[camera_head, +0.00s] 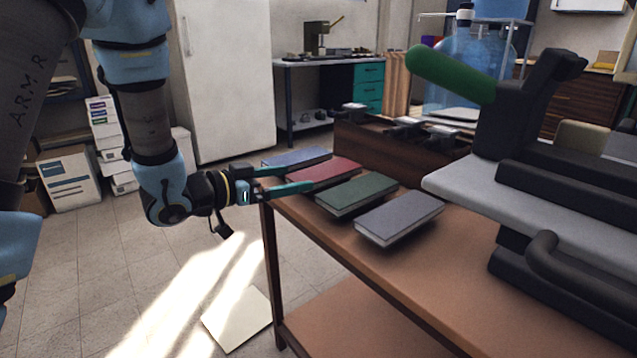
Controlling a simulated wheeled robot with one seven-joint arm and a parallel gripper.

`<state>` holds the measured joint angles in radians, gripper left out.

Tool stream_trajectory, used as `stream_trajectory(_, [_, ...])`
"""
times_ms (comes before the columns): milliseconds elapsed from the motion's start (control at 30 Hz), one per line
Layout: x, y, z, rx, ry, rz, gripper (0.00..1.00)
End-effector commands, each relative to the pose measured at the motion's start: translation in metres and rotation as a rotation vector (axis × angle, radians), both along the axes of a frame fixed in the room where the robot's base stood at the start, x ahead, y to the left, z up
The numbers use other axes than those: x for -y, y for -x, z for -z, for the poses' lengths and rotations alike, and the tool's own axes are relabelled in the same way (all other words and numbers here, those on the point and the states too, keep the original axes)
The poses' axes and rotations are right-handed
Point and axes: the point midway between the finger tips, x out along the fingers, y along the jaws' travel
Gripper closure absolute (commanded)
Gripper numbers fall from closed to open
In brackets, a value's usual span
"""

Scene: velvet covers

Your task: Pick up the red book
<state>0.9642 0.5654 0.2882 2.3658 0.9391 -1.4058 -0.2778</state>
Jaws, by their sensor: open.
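The red book (325,171) lies flat on the brown table, between a blue book (297,156) and a green book (357,194). My gripper (299,179) reaches in from the left at the table's left edge. Its two teal fingers are apart, one toward the blue book and one along the near side of the red book. The red book's left end appears to be between the fingers. I cannot tell whether the fingers touch it.
A grey book (400,217) lies nearest on the table (440,275). A large machine with a green handle (450,75) stands at the right. A dark wooden box (385,151) is behind the books. A paper sheet (237,318) lies on the floor, which is open at the left.

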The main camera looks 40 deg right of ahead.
Motion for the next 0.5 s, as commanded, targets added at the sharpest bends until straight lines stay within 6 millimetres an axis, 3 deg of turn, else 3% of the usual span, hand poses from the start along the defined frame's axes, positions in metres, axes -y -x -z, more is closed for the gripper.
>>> stream_trajectory(100, [0.019, 0.001, 0.003, 0.001, 0.000, 0.002, 0.00])
stream_trajectory(367, [0.039, 0.002, 0.007, 0.001, -0.001, 0.000, 0.00])
stream_trajectory(500, [0.059, 0.002, 0.014, 0.001, -0.002, 0.001, 0.00])
